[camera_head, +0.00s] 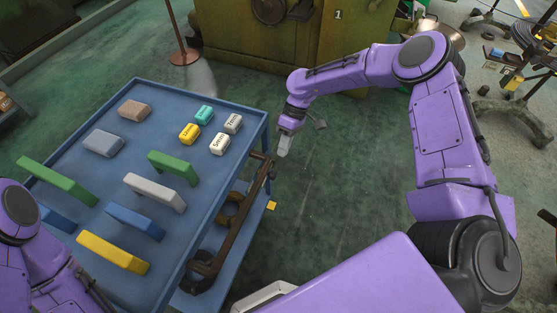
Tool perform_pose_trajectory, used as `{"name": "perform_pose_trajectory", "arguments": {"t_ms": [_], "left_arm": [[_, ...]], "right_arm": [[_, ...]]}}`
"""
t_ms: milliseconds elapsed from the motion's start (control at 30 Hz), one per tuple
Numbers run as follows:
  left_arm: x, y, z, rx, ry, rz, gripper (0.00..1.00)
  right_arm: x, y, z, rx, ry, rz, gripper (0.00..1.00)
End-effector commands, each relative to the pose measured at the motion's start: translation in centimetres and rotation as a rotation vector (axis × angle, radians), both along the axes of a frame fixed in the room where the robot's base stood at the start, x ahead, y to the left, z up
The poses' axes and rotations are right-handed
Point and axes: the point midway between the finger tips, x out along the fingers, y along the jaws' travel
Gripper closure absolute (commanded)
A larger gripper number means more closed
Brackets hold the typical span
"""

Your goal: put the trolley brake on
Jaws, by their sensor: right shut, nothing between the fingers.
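The blue trolley (167,98) stands at the left with its flat top facing me. A rusty brown bar (232,236) runs along its right side. A small yellow tab (271,205) shows just right of that bar; I cannot tell for sure whether it is the brake. My right gripper (282,152) is shut and empty, pointing down just beyond the far end of the bar, near the trolley's far right corner. I cannot tell whether it touches the bar. My left arm shows at the lower left; its gripper is out of view.
Coloured blocks lie on the trolley top, among them a yellow bar (113,252) and a green bar (57,181). A green machine cabinet (263,50) stands behind. The green floor (340,190) right of the trolley is clear. A post with a round base (185,57) stands beyond the trolley.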

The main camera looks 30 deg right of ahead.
Motion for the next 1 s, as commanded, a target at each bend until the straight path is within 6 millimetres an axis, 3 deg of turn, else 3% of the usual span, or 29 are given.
{"name": "perform_pose_trajectory", "arguments": {"t_ms": [300, 667, 1000], "left_arm": [[0.0, 0.0, 0.7, 0.0, 0.0, 0.0, 0.57], [0.0, 0.0, 0.7, 0.0, 0.0, 0.0, 0.57], [0.0, 0.0, 1.0, 0.0, 0.0, 0.0, 0.57]], "right_arm": [[-1.8, 2.7, -3.1, 0.0, 0.0, 0.001, 1.0], [-1.9, 2.9, -3.4, 0.0, -0.001, 0.002, 1.0], [-3.4, 4.7, -4.7, 0.001, -0.001, 0.002, 1.0]]}}
